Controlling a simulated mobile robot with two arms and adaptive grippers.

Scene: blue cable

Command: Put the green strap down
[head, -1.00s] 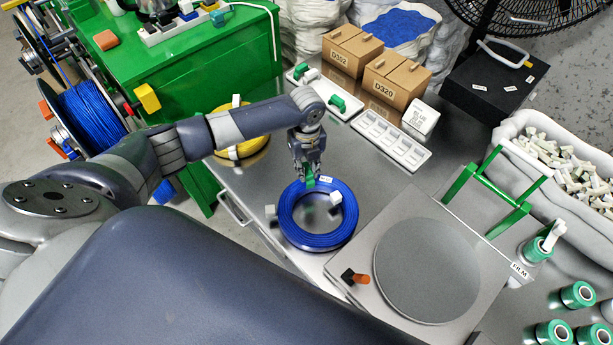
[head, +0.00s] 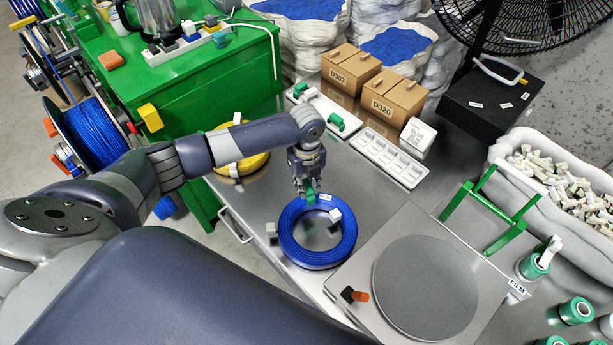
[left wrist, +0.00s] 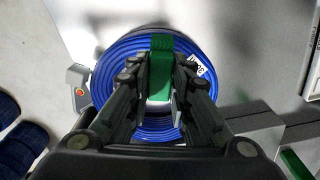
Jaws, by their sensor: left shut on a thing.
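A coil of blue cable (head: 290,248) lies flat on the grey metal table, with small white pieces at its sides. My left gripper (head: 309,193) points down at the coil's far rim. It is shut on the green strap (head: 311,198), a short green band. In the left wrist view the strap (left wrist: 161,72) shows between the two fingers, over the blue rings of the coil (left wrist: 115,75). I cannot tell whether the strap is around the cable or only against it. My right gripper is not in view.
A round grey plate (head: 427,285) on a flat base stands right of the coil. A white tray (head: 390,160) and a tray with green pieces (head: 337,121) lie behind it. A yellow coil (head: 252,164) is at the back left. A green frame (head: 490,215) stands at the right.

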